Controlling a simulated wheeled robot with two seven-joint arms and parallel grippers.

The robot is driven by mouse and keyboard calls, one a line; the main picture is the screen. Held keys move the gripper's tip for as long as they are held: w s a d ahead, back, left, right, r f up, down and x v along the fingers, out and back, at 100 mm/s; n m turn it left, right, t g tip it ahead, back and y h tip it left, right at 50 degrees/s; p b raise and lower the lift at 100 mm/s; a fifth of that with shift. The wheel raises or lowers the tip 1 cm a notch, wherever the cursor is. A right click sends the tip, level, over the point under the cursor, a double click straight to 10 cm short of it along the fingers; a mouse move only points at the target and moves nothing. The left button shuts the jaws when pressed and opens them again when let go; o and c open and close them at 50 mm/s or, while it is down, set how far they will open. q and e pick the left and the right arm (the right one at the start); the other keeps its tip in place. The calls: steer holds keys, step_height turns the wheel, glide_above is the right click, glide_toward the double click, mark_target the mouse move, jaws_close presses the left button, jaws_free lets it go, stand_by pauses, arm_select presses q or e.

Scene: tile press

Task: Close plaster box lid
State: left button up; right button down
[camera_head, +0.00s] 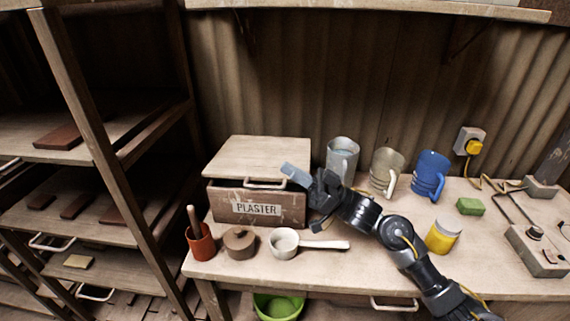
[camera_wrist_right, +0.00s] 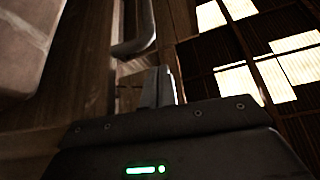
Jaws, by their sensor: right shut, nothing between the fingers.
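The plaster box (camera_head: 230,207) is a brown wooden box with a PLASTER label, on the bench left of centre in the head view. Its pale lid (camera_head: 258,155) lies over the top, with a dark strip below its front edge; I cannot tell if it sits fully flush. A metal handle (camera_head: 262,186) is at the lid's front. My right gripper (camera_head: 290,174) is shut and empty, its fingertips at the lid's front right corner, close to the handle. In the right wrist view, the shut fingers (camera_wrist_right: 159,87) are beside a curved metal bar (camera_wrist_right: 137,35). Contact is unclear.
A grey jug (camera_head: 342,155), a beige jug (camera_head: 386,170) and a blue jug (camera_head: 430,175) stand right of the box. Shelving (camera_head: 110,165) rises at left.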

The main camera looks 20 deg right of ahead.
arm_select(q)
steer(key=shift+a, duration=0.55)
arm_select(e)
steer(key=shift+s+f, duration=0.1)
steer(key=shift+f, duration=0.1)
arm_select(q)
steer(key=shift+d, duration=0.1)
steer(key=d+r+p, duration=0.1)
steer(key=r+p, duration=0.1)
steer(key=shift+s+d+r+p, duration=0.2)
steer(key=shift+d+r+p, duration=0.05)
steer(key=shift+d+p, duration=0.15)
arm_select(e)
steer(key=s+d+f, duration=0.1)
steer(key=s+d, duration=0.6)
steer(key=d, duration=0.5)
steer(key=shift+d+f, duration=0.25)
steer(key=shift+d, duration=0.15)
steer(key=shift+a, duration=0.1)
